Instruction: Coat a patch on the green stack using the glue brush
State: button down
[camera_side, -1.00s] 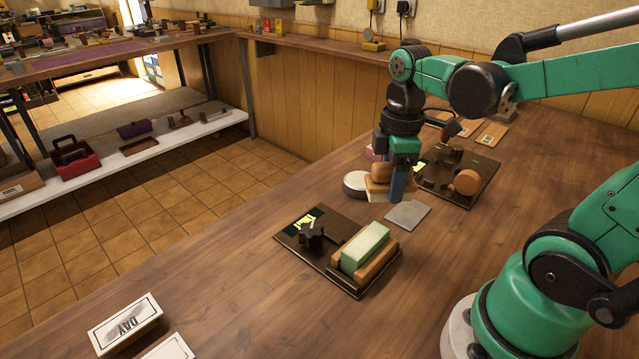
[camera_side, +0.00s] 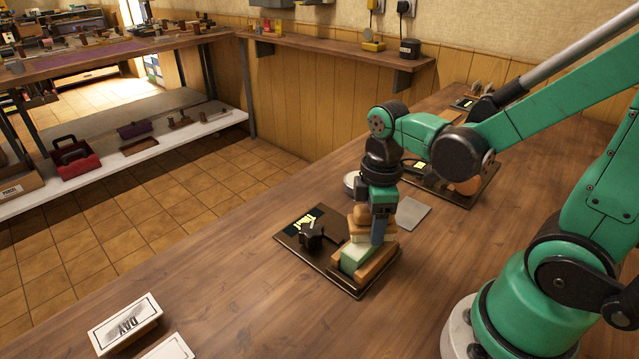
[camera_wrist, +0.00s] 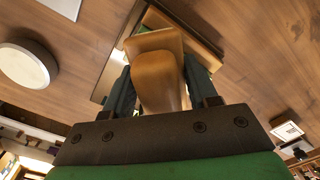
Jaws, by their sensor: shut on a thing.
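My gripper (camera_side: 377,232) is shut on the wooden handle of the glue brush (camera_side: 360,224). The brush handle also fills the middle of the wrist view (camera_wrist: 158,80). The brush is upright, its lower end at the far end of the green stack (camera_side: 352,259). Whether its bristles touch the stack's top is hard to tell. The pale green stack lies in a dark press plate (camera_side: 350,287) beside a wooden bar (camera_side: 378,266). A black star-shaped knob (camera_side: 312,233) stands on the plate to the left. The far part of the stack is hidden by the brush and gripper.
A grey square sheet (camera_side: 412,213) and a round pale-topped pot (camera_side: 351,182) lie behind the gripper. A second dark plate (camera_side: 484,192) with an orange roll stands farther back. The table left of the press is clear.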

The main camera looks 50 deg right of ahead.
jog(key=shift+d, duration=1.9)
notch_tip(320, 180, up, 8)
